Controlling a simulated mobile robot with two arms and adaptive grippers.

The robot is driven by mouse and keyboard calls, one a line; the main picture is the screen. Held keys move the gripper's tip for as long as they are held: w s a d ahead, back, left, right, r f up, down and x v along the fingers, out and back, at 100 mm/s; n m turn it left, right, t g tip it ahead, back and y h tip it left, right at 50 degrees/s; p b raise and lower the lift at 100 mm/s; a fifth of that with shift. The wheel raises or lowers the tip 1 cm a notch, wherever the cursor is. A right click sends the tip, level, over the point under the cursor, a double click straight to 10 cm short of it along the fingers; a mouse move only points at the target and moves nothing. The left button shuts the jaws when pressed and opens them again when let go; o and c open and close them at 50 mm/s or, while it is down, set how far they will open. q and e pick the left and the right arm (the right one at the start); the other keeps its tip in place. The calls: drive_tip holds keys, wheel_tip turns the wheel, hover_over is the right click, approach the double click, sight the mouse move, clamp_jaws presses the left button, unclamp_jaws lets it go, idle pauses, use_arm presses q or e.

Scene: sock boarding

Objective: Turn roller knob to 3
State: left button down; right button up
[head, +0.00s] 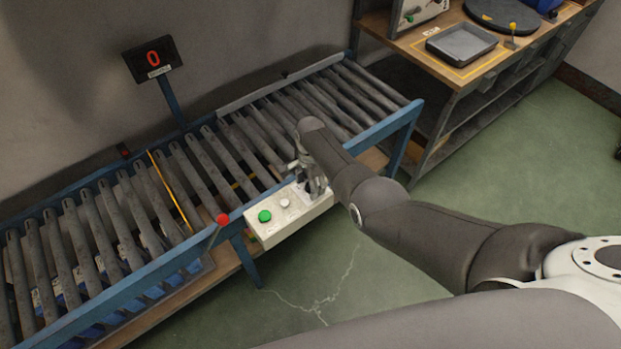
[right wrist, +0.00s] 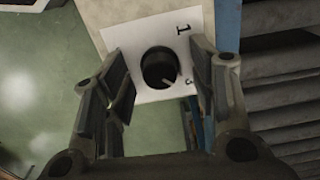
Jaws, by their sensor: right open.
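The black roller knob (right wrist: 159,67) sits on a white label (right wrist: 135,48) on the cream control box (right wrist: 110,12). The label shows a "1" and a "3" beside the knob. A light pointer mark shows at the knob's lower right; its exact setting is hard to tell. My right gripper (right wrist: 160,85) is open, its fingers on either side of the knob; contact is unclear. In the head view my right gripper (head: 313,186) is over the right end of the control box (head: 291,217) and hides the knob. My left gripper is not in view.
The box is on the near side of the roller conveyor (head: 170,262), with a green button (head: 265,216) and a white button (head: 285,203). A red button (head: 222,219) stands left of it. A display (head: 152,59) reads 0. A workbench (head: 392,35) holds a grey tray (head: 461,43).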

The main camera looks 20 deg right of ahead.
wheel_tip(320, 180, up, 12)
idle(0.7)
idle(0.4)
